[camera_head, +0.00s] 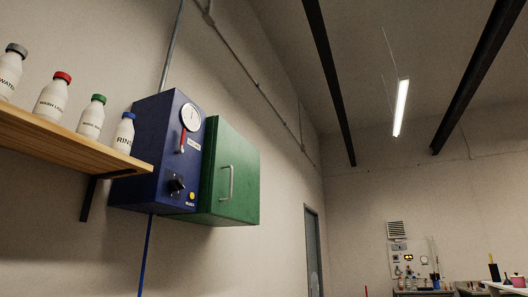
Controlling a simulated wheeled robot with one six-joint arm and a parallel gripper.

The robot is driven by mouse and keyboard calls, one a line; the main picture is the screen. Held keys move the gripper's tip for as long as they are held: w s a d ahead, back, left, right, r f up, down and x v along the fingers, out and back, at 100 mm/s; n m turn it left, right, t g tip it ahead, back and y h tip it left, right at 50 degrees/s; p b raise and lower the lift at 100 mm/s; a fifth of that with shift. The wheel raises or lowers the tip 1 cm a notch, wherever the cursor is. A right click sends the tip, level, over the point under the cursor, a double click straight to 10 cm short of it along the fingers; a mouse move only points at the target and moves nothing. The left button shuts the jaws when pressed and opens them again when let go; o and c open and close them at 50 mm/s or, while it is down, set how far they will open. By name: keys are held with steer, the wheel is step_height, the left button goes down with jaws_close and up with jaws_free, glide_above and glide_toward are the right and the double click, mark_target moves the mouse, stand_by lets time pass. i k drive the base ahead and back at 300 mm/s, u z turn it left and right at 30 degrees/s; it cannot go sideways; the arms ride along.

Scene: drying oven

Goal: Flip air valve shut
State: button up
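A dark blue control box (145,135) hangs on the left wall. Its front carries a round white gauge (191,117) at the top. A slim red lever (183,140), perhaps the air valve, runs roughly up and down at the gauge's lower left. A small pale label sits to its right, too small to read. I cannot tell whether the valve is open or shut. Lower down are a black knob (176,186) and a yellow button (192,197). My gripper is not in view.
A green cabinet (240,180) with a closed door and metal handle (228,183) adjoins the box's right side. A wooden shelf (75,144) with several labelled bottles ends close to the box's left. The space in front of the box looks clear.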

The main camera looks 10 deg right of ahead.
mark_target(182, 141)
steer(key=z, duration=0.3)
steer(key=i, duration=1.75)
steer(key=u, duration=1.75)
